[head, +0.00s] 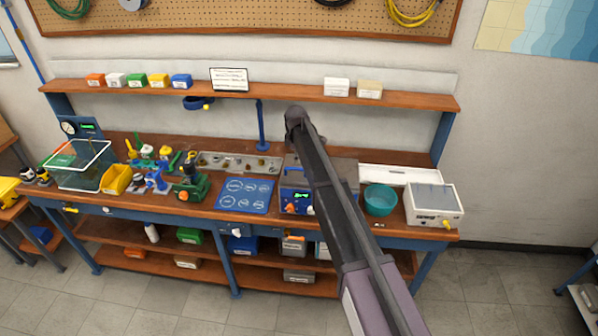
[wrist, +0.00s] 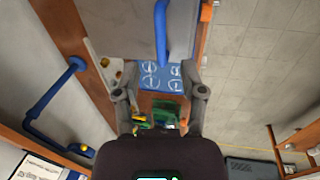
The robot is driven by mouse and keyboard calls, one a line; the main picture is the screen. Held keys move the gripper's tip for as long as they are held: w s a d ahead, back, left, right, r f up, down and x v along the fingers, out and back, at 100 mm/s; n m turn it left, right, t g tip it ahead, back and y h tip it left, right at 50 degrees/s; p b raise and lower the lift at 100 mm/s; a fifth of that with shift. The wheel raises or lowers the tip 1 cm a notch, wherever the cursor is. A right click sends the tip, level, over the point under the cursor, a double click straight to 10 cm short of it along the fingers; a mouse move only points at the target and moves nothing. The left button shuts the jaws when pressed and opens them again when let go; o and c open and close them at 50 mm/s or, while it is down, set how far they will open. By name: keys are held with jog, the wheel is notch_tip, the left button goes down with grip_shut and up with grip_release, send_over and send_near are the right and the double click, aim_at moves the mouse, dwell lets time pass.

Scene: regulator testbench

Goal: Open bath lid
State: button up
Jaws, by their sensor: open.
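The bath is a blue box (head: 288,197) with a small green display and knobs, right of the blue mat on the bench. Its flat grey lid (head: 291,172) looks closed, but my arm crosses in front and hides much of it. In the wrist view the grey lid (wrist: 184,30) fills the top middle, with a blue bar (wrist: 161,32) that looks like its handle. My gripper (wrist: 160,94) is open, with empty space between its fingers; the bar lies ahead of them, seemingly apart. In the head view the fingers cannot be made out.
The blue mat (head: 245,194) lies left of the bath. A teal bowl (head: 380,200) and a white box (head: 433,204) stand to the right. A blue post (head: 262,125) rises behind, under the shelf (head: 300,96). Tools and a glass tank (head: 82,165) crowd the left.

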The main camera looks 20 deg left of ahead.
aim_at(298, 169)
jog(key=shift+w+a+f+b, duration=0.1)
jog(key=shift+w+f+b, duration=0.1)
jog(key=shift+f+b, duration=0.8)
jog(key=shift+w+f+b, duration=0.2)
jog(key=shift+f+b, duration=0.75)
jog(key=shift+f, duration=0.2)
jog(key=shift+w+a+f+b, duration=0.1)
jog(key=shift+w+f+b, duration=0.1)
jog(key=shift+f+b, duration=0.8)
jog(key=shift+f, duration=0.1)
grip_shut()
